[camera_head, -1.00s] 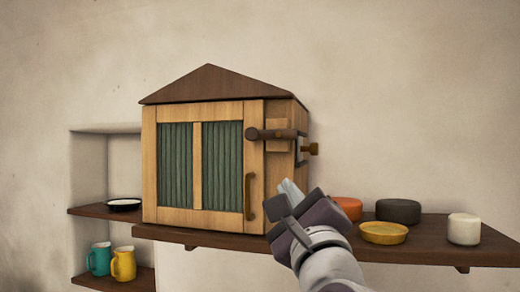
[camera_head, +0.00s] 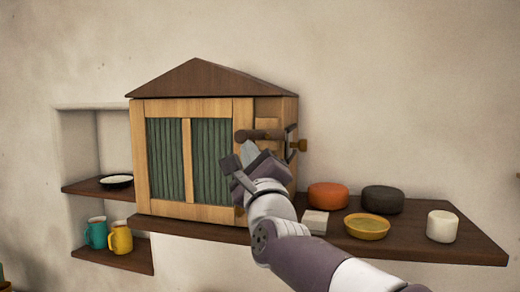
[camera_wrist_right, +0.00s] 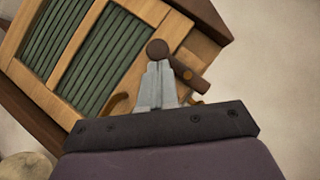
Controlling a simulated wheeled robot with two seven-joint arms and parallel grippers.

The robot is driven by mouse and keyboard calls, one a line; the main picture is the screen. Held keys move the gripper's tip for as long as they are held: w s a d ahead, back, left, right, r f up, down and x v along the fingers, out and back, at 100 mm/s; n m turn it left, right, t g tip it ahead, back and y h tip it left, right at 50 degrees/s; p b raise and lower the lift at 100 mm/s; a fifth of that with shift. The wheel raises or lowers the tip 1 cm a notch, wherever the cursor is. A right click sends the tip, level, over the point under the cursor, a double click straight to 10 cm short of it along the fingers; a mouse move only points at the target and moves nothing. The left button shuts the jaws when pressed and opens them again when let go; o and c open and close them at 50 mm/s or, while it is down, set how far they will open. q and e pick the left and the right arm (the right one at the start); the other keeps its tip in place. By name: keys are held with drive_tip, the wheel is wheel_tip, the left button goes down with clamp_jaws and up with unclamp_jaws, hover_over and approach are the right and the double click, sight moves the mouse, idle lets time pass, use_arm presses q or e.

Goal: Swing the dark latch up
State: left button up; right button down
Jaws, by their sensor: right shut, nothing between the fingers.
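The dark latch (camera_head: 262,134) is a round-ended brown bar lying level across the right side of the wooden cabinet's front. In the right wrist view the latch (camera_wrist_right: 186,72) shows its round knob just beyond my fingertips. My right gripper (camera_head: 248,150) is shut and empty, its tips at the latch's left end, just below the knob; whether they touch it I cannot tell. It also shows in the right wrist view (camera_wrist_right: 157,70). The cabinet door (camera_head: 190,208) with green slatted panels is closed. My forearm hides most of the door's handle. My left gripper is not in view.
The cabinet stands on a dark shelf (camera_head: 440,248). Right of it are an orange round pot (camera_head: 327,196), a dark pot (camera_head: 382,199), a yellow dish (camera_head: 367,227) and a white cup (camera_head: 442,226). A wall niche with jugs (camera_head: 121,239) is at left.

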drive_tip(key=shift+w+f, duration=0.1)
drive_tip(key=shift+w, duration=0.15)
